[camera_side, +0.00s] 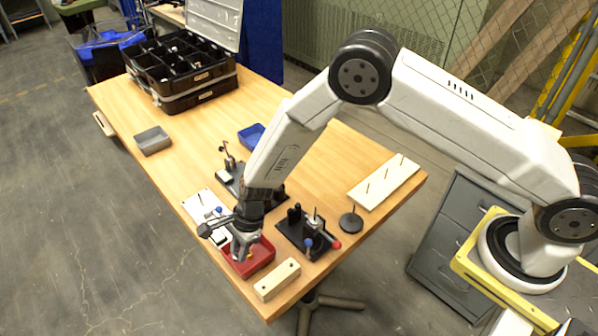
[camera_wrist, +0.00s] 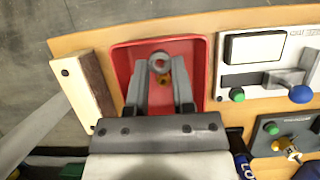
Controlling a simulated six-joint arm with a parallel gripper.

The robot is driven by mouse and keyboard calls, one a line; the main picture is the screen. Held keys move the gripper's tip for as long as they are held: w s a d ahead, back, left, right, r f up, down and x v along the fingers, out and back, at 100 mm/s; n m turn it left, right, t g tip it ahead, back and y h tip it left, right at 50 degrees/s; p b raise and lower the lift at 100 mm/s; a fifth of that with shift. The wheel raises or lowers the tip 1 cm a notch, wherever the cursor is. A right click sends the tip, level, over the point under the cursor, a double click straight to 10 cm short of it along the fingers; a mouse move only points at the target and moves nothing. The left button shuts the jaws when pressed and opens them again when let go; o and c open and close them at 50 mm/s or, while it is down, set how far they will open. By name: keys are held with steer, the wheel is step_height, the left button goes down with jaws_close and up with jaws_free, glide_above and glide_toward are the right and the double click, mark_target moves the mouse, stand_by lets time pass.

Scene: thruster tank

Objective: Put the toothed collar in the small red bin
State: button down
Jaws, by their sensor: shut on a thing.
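The small red bin (camera_side: 263,262) sits near the front edge of the wooden table; it also fills the upper middle of the wrist view (camera_wrist: 122,58). My gripper (camera_side: 243,252) points down over the bin. In the wrist view my gripper (camera_wrist: 158,72) is shut on a grey ring-shaped part, the toothed collar (camera_wrist: 158,61), at its fingertips. The collar shows within the bin's outline; I cannot tell whether it touches the floor. A small brass-coloured thing (camera_wrist: 165,80) shows just below the collar, partly hidden. The collar's teeth are too small to make out.
A pale wooden block (camera_side: 277,279) stands right beside the bin. A black fixture (camera_side: 306,236) with knobs and a white panel (camera_side: 203,207) are close by. A grey bin (camera_side: 152,140), blue bin (camera_side: 251,135) and black organizer case (camera_side: 180,65) stand farther off.

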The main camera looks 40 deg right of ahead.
steer(key=shift+f, duration=1.25)
steer(key=shift+f, duration=0.1)
steer(key=shift+c, duration=2.4)
jaws_free()
steer(key=v, duration=1.2)
steer(key=shift+d, duration=0.1)
